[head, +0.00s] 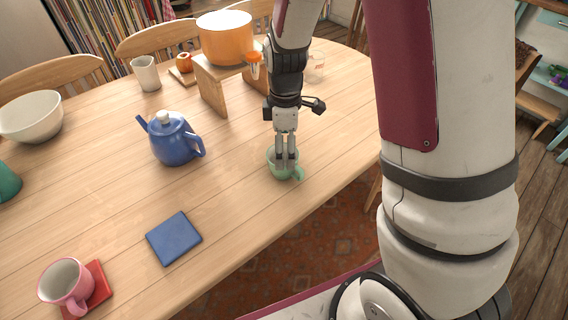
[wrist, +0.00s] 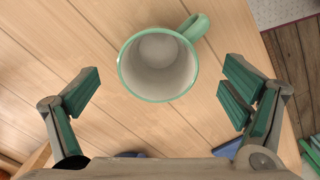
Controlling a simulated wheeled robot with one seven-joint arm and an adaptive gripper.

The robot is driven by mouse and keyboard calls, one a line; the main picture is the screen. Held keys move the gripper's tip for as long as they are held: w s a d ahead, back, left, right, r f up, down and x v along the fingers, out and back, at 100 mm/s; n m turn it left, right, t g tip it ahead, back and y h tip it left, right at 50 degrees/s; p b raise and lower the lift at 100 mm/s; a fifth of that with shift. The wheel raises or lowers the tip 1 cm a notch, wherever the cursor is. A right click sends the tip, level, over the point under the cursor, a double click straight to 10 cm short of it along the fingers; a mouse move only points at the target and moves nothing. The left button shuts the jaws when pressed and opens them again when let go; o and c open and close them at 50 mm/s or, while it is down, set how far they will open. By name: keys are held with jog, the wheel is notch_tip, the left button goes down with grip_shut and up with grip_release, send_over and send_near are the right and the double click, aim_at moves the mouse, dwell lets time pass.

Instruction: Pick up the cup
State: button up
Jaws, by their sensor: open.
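A light green cup (head: 271,164) stands upright on the wooden table near its right edge. My gripper (head: 286,164) points down over it, its fingers partly hiding the cup. In the wrist view the cup (wrist: 158,50) is seen from above, empty, with its handle toward the upper right. My open gripper (wrist: 164,92) has one finger on each side there, with gaps to the cup. The cup sits a little above the line between the fingertips. A pink cup (head: 66,283) stands on a red coaster at the front left, far from my gripper.
A blue teapot (head: 172,140) stands left of the green cup. A blue square (head: 174,238) lies on the table (head: 110,200) in front. An orange pot (head: 225,38) sits on a wooden stand (head: 210,88) behind. The wood around the green cup is clear.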

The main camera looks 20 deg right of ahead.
notch_tip(320, 180, down, 5)
jog(key=shift+w+f, duration=0.1)
jog(key=shift+w, duration=0.05)
jog(key=c, duration=1.4)
jog(key=shift+r, duration=0.5)
jog(key=r, duration=0.2)
jog(key=shift+s+r, duration=0.3)
jog(key=shift+r, duration=0.1)
jog(key=s+r+p, duration=0.1)
jog(key=s+p, duration=0.1)
jog(key=s, duration=1.1)
jog(key=shift+a+r, duration=0.2)
jog(key=shift+a, duration=0.2)
jog(key=shift+s+r+p, duration=0.1)
jog(key=shift+s+p, duration=0.25)
jog(key=shift+p, duration=0.7)
jog(key=s+p, duration=0.1)
jog(key=p, duration=0.3)
jog(key=shift+s, duration=0.3)
